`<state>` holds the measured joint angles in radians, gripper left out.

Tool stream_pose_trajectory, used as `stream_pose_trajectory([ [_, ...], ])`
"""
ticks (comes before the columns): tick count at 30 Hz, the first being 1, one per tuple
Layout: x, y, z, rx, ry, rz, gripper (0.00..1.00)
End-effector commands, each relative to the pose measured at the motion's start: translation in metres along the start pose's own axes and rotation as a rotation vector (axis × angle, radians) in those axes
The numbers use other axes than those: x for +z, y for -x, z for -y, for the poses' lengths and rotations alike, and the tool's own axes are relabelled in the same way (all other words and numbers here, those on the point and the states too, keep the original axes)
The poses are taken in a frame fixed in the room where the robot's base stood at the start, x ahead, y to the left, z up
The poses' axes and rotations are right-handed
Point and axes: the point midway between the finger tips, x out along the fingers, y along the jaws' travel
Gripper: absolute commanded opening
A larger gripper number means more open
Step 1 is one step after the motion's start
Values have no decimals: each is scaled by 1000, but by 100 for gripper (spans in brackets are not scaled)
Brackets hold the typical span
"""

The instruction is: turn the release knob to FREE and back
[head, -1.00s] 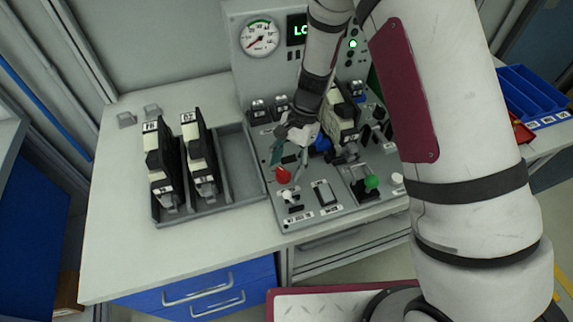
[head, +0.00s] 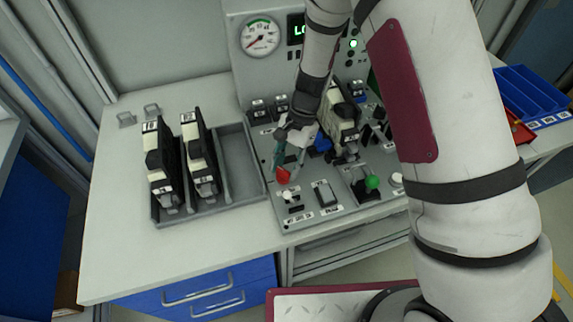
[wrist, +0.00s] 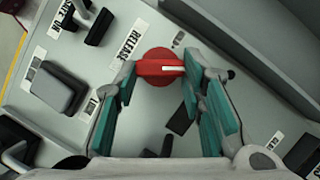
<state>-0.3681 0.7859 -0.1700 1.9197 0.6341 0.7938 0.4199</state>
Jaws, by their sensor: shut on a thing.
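The red release knob (head: 283,176) sits on the sloped grey panel (head: 313,227), near its left edge. In the wrist view the knob (wrist: 156,55) shows a red grip bar with a short white line, beside a RELEASE label (wrist: 127,42). My gripper (head: 288,163) is down at the knob. In the wrist view my gripper (wrist: 166,84) has its teal-padded fingers on either side of the red bar, shut on it. The lettering near the fingers is partly covered.
A display with green letters (head: 297,30), partly hidden by my arm, and a dial (head: 260,37) are on the upright panel. A grey tray (head: 236,160) holds two black-and-cream units at left.

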Motion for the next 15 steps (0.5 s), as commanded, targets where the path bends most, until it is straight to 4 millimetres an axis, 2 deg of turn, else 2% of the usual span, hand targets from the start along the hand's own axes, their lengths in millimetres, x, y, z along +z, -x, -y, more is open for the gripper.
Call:
stream_pose_trajectory([
  [15, 0, -1, 6, 157, 381, 0, 9],
])
